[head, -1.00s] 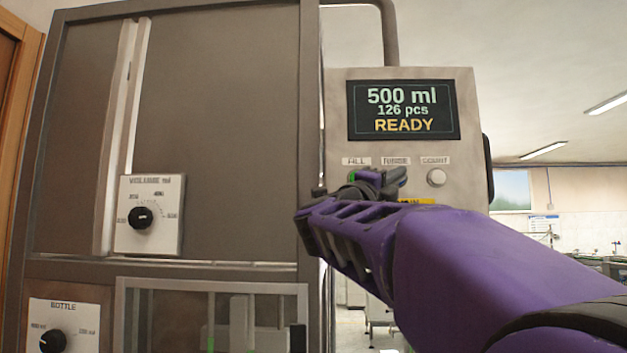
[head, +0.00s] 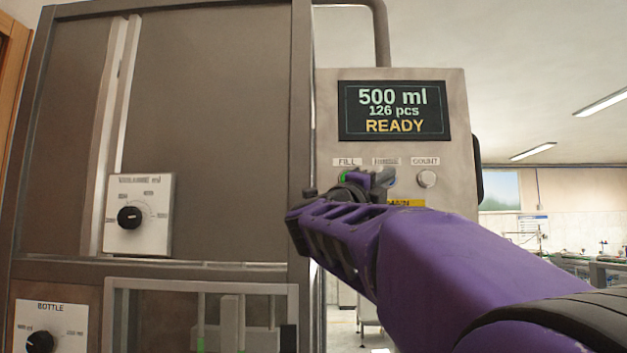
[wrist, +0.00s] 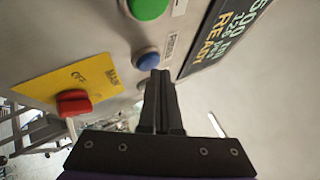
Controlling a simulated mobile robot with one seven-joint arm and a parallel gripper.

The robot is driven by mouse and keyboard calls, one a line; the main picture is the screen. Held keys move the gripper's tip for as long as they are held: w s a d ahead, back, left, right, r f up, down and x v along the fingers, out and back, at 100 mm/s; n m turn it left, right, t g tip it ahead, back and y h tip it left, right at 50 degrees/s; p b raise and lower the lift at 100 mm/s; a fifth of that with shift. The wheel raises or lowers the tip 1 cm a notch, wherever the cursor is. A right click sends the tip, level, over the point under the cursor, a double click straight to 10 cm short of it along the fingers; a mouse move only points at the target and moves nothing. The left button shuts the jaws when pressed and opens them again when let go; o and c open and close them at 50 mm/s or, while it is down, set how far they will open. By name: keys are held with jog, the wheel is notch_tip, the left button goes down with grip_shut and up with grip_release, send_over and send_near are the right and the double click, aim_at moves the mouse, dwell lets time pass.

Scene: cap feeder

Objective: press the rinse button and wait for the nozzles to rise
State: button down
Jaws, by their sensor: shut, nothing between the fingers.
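The blue rinse button (wrist: 148,61) is on the grey control panel (head: 460,140), under a small label. In the head view the button (head: 391,179) is partly hidden by my gripper. My gripper (wrist: 163,74) is shut and empty. In the wrist view its fingertips are right at the button's lower right edge; I cannot tell whether they touch it. In the head view my gripper (head: 368,180) is in front of the button row. The screen (head: 394,110) reads 500 ml, 126 pcs, READY. I cannot make out the nozzles for certain.
The green fill button (wrist: 150,8) and the pale count button (head: 427,179) flank the rinse button. A red main switch (wrist: 73,103) sits on a yellow plate (wrist: 95,84) below. The brown cabinet (head: 215,130) stands left, with a volume dial (head: 130,217) and a bottle dial (head: 40,344).

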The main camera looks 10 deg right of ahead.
jog(key=shift+w+d, duration=0.1)
jog(key=shift+w, duration=0.35)
dwell(0.5)
dwell(0.3)
jog(key=shift+s+a+b, duration=0.25)
jog(key=shift+s+b, duration=0.1)
jog(key=shift+s, duration=0.45)
jog(key=shift+s+a+b, duration=0.25)
jog(key=shift+s+b, duration=0.1)
jog(key=shift+s, duration=0.45)
jog(key=shift+s+a+b, duration=0.2)
jog(key=shift+s+b, duration=0.15)
jog(key=shift+s, duration=0.5)
jog(key=shift+s+a+b, duration=0.25)
jog(key=shift+s+b, duration=0.1)
jog(key=shift+s, duration=0.45)
